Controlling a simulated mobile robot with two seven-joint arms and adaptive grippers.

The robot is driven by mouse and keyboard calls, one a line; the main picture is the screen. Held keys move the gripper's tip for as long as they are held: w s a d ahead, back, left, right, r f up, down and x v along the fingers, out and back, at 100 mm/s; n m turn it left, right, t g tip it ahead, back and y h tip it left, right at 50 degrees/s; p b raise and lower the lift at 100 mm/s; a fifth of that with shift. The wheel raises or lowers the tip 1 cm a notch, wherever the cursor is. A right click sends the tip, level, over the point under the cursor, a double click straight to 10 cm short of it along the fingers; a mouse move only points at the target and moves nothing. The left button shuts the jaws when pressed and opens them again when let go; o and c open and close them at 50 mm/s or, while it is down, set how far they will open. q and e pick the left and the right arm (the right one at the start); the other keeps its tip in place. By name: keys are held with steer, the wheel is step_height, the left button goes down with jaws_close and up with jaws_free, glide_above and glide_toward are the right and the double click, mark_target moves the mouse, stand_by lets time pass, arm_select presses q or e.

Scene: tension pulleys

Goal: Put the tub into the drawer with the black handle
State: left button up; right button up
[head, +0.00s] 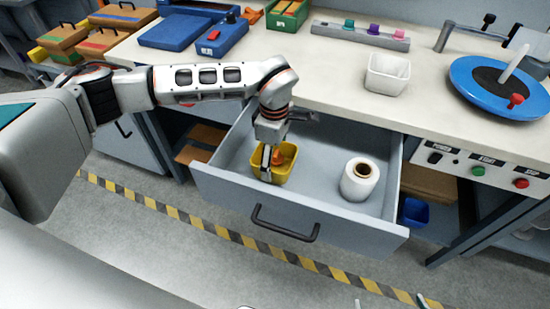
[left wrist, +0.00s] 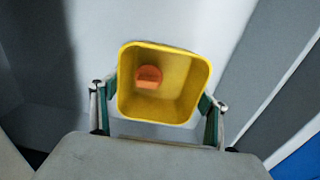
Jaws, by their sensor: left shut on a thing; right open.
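A yellow tub (head: 277,174) with an orange item (head: 279,158) in it is inside the open grey drawer (head: 280,205), toward its left side. The drawer has a black handle (head: 285,226) on its front. My left gripper (head: 268,165) is shut on the tub, reaching down from above. In the left wrist view the fingers stand on both sides of the yellow tub (left wrist: 163,84), which looks upright. I cannot tell whether its base touches the drawer floor. My right gripper (head: 390,302) shows only as two fingertips at the bottom edge, spread apart and empty.
A white roll (head: 360,180) stands in the drawer's right part, apart from the tub. The bench (head: 345,48) above holds a white container (head: 387,74), a blue turntable (head: 500,90) and blue boxes (head: 222,37). The drawer floor between tub and roll is free.

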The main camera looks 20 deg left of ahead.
arm_select(q)
steer(key=shift+f, duration=0.25)
steer(key=shift+r, duration=0.15)
steer(key=shift+f, duration=0.2)
steer(key=o, duration=1.2)
steer(key=shift+c, duration=0.2)
